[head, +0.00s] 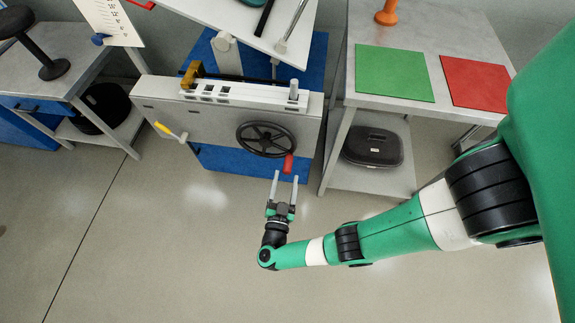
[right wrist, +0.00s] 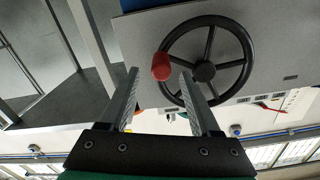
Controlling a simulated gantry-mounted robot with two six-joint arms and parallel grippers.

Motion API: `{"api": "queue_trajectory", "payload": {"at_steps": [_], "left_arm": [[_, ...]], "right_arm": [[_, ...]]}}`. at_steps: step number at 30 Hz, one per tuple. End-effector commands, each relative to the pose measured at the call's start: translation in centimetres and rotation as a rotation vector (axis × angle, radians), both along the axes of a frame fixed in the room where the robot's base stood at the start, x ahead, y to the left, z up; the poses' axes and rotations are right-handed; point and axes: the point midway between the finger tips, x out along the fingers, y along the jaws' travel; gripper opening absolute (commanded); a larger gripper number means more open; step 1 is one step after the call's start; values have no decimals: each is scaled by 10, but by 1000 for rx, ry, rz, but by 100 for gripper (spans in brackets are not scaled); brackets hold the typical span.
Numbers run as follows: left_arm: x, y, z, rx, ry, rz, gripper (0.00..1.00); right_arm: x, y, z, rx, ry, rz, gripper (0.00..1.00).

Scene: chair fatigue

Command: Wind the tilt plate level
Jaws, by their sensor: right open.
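A black handwheel (head: 265,139) with a red handle (head: 288,163) is on the front of a grey machine panel (head: 215,120). The handle is at the wheel's lower right in the head view. A white tilt plate (head: 240,22) above the machine slants down to the right. My right gripper (head: 285,182) is open, its fingers pointing at the red handle from just below. In the right wrist view, the red handle (right wrist: 161,66) lies between and beyond the fingertips, and the wheel (right wrist: 205,70) is behind. I cannot tell whether fingers and handle touch. My left gripper is not in view.
A small crank with a yellow handle (head: 163,128) is on the panel's left. A bench (head: 455,60) with green (head: 392,73) and red (head: 475,82) mats stands right, a black seat (head: 372,147) on its shelf. The floor in front is clear.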

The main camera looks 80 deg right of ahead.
Motion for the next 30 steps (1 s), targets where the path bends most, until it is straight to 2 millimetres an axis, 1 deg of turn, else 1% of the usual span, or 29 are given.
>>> {"api": "queue_trajectory", "payload": {"at_steps": [1, 3, 7, 11, 17, 18, 20, 21, 23, 24, 28, 29, 30], "left_arm": [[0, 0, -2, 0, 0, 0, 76], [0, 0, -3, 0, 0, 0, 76], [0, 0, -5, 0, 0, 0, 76], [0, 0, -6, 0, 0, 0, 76], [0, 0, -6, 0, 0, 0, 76], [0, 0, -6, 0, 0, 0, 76], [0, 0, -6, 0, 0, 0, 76], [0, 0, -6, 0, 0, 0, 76], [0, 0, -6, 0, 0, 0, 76], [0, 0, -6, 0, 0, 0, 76], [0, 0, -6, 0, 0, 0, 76], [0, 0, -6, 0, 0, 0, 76], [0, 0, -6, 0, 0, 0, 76]], "right_arm": [[0, -13, -1, 1, -1, -6, 64], [1, -27, -1, 0, -2, -6, 64], [3, -45, -1, 0, -2, -3, 64], [4, -52, 0, 0, -2, -1, 64], [5, -53, 0, 0, -1, 1, 64], [5, -53, 0, 0, -1, 1, 62], [5, -53, 0, 0, -1, 1, 51], [5, -53, 0, 0, -1, 1, 44], [5, -53, 0, 0, -1, 1, 33], [5, -53, 0, 0, -1, 1, 26], [5, -53, 0, 0, -2, 1, 3], [5, -53, 0, 0, -1, 1, 0], [5, -53, 0, 0, -1, 1, 0]]}}
